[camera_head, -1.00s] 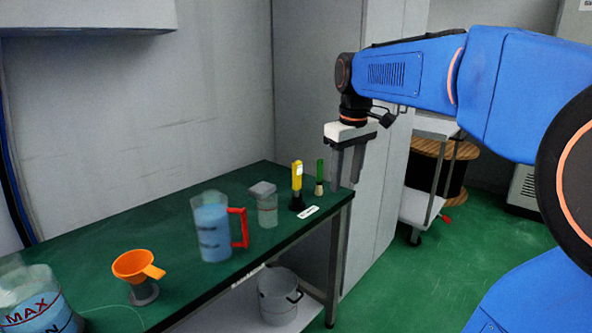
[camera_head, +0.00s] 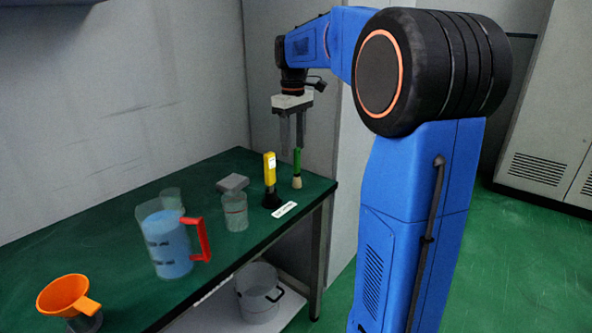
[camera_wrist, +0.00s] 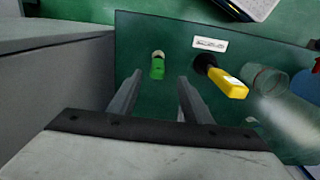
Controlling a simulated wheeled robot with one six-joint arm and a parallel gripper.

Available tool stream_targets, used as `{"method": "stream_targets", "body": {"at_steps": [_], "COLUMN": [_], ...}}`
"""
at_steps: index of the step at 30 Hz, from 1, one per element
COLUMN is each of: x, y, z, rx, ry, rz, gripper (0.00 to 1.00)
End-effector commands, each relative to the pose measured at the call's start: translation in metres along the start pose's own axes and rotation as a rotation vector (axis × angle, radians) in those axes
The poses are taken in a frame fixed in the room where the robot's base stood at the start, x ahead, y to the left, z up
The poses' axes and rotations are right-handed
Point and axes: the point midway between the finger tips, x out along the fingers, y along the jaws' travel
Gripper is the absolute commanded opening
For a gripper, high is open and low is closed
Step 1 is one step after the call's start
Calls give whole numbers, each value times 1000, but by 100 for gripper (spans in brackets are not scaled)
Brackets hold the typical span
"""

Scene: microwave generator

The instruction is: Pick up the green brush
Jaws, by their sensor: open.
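The green brush (camera_head: 297,167) stands upright near the far right corner of the green table, with its green handle up and pale bristles down. In the wrist view the green brush (camera_wrist: 157,69) shows just beyond and between my fingertips. My gripper (camera_head: 292,151) is open and empty, pointing down, with its tips near the top of the handle in the head view. My gripper in the wrist view (camera_wrist: 160,77) has both fingers apart. Contact with the brush cannot be told.
A yellow-handled tool (camera_head: 270,169) stands close to the left of the brush, behind a white label (camera_head: 284,209). A grey wall is behind.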

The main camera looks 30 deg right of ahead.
Motion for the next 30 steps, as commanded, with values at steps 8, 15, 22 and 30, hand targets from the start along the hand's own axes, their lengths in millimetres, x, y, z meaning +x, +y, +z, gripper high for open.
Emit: {"method": "stream_targets", "body": {"at_steps": [8,15,22,30], "x": [46,62,88,111], "y": [0,0,5,6], "z": [1,1,8,9], "rx": [0,0,1,0], "ry": [-2,0,-1,1], "rz": [-1,0,-1,0], "gripper": [45,45,45,45]}}
